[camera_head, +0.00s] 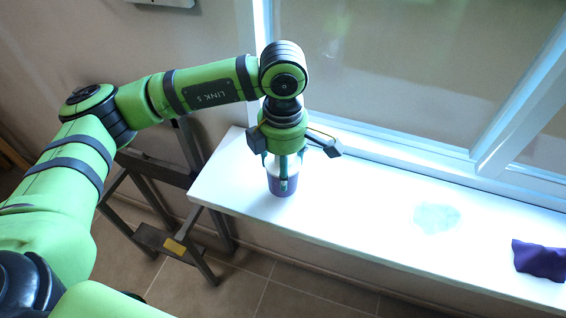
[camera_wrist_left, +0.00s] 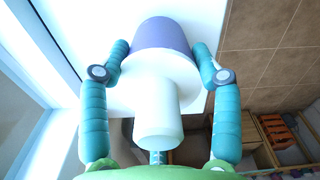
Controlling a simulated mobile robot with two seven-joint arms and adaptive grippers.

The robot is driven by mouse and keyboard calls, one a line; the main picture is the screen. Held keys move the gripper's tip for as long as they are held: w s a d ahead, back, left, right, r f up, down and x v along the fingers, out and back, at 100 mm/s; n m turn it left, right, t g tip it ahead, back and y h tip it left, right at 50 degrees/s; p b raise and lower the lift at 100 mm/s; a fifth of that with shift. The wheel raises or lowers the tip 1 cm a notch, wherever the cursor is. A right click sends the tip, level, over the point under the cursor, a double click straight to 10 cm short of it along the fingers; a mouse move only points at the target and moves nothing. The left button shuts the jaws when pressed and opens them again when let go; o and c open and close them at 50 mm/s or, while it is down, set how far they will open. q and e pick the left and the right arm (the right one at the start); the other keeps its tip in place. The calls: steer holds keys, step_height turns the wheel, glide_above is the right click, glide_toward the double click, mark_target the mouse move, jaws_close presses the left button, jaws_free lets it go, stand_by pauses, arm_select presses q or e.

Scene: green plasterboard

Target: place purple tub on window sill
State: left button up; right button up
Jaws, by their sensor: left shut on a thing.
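The purple tub (camera_head: 280,187) has a purple lower part and a white upper part. It is upright at the left end of the white window sill (camera_head: 355,206). I cannot tell whether its base touches the sill or is just above it. My left gripper (camera_head: 285,172) points down over the tub and is shut on it. In the left wrist view the tub (camera_wrist_left: 163,36) is between the two teal fingers (camera_wrist_left: 161,55), with its white part toward the palm. My right gripper is not in view.
A pale bluish patch (camera_head: 437,217) lies on the sill to the right, and a dark purple cloth (camera_head: 539,260) lies at the far right. The window frame (camera_head: 400,160) runs behind the sill. A dark metal stand (camera_head: 150,238) is on the tiled floor at the left.

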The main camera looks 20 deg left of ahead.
arm_select(q)
steer(key=shift+f, duration=0.8)
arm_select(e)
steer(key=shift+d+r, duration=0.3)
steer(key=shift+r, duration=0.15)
arm_select(q)
steer(key=shift+f, duration=0.2)
steer(key=o, duration=1.7)
steer(key=shift+c, duration=0.2)
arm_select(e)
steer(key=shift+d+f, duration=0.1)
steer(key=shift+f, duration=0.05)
arm_select(q)
steer(key=shift+r, duration=0.15)
